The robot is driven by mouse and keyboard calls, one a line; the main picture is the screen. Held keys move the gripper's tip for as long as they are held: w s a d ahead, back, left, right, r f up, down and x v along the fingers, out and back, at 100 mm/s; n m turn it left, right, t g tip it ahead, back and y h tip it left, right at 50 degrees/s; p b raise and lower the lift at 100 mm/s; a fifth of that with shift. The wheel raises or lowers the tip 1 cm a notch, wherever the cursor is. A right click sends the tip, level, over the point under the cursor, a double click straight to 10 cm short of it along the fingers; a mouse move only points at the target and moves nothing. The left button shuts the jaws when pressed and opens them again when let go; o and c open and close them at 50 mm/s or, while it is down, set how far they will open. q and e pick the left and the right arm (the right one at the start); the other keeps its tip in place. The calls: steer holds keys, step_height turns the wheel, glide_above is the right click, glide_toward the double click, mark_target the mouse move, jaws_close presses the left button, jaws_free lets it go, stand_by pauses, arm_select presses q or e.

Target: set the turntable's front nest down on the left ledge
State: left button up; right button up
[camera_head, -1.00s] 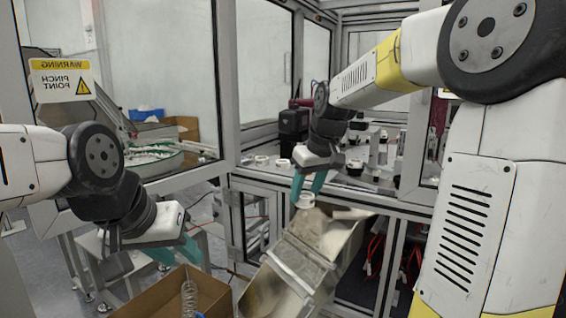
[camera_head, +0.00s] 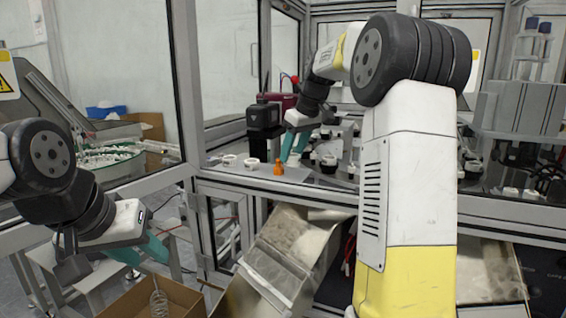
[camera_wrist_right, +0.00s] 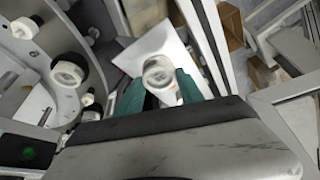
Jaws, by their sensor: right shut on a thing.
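My right gripper (camera_head: 292,150) hangs over the ledge (camera_head: 235,177) in front of the cell, its teal fingers pointing down. In the right wrist view my right gripper (camera_wrist_right: 160,92) is shut on a white round piece (camera_wrist_right: 158,72), with a pale plate behind it. The turntable (camera_wrist_right: 35,75) shows at the left of that view, with white pieces and a dark-ringed nest (camera_wrist_right: 68,73). My left gripper (camera_head: 142,250) is low at the left, away from the ledge; I cannot tell whether its teal fingers are apart.
Two white rings (camera_head: 229,160) (camera_head: 252,163) stand on the ledge, left of a small orange piece (camera_head: 278,167). A metal chute (camera_head: 275,270) slopes below the ledge. A cardboard box (camera_head: 190,295) with a coil spring is low at the left. A black device (camera_head: 263,116) stands behind the ledge.

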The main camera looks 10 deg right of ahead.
mark_target(295, 162)
steer(key=shift+w+d, duration=0.35)
steer(key=shift+w, duration=0.1)
steer(key=shift+w+f, duration=0.1)
steer(key=shift+f, duration=1.7)
steer(key=shift+f, duration=0.1)
steer(key=o, duration=1.4)
steer(key=v, duration=1.1)
steer(key=s+a+m+t, duration=0.1)
steer(key=s+a+m, duration=0.2)
steer(key=s, duration=1.1)
steer(key=s+a+f+m, duration=0.1)
steer(key=s+f, duration=0.3)
steer(key=s, duration=0.1)
steer(key=s+a+f+m+t, duration=0.1)
steer(key=s+f, duration=0.3)
steer(key=s, duration=0.1)
steer(key=s+a+f+m, duration=0.1)
steer(key=s+a+f, duration=0.1)
steer(key=s+f, duration=0.3)
steer(key=shift+s+f+t, duration=0.1)
steer(key=shift+s+t, duration=0.2)
steer(key=shift+s, duration=0.05)
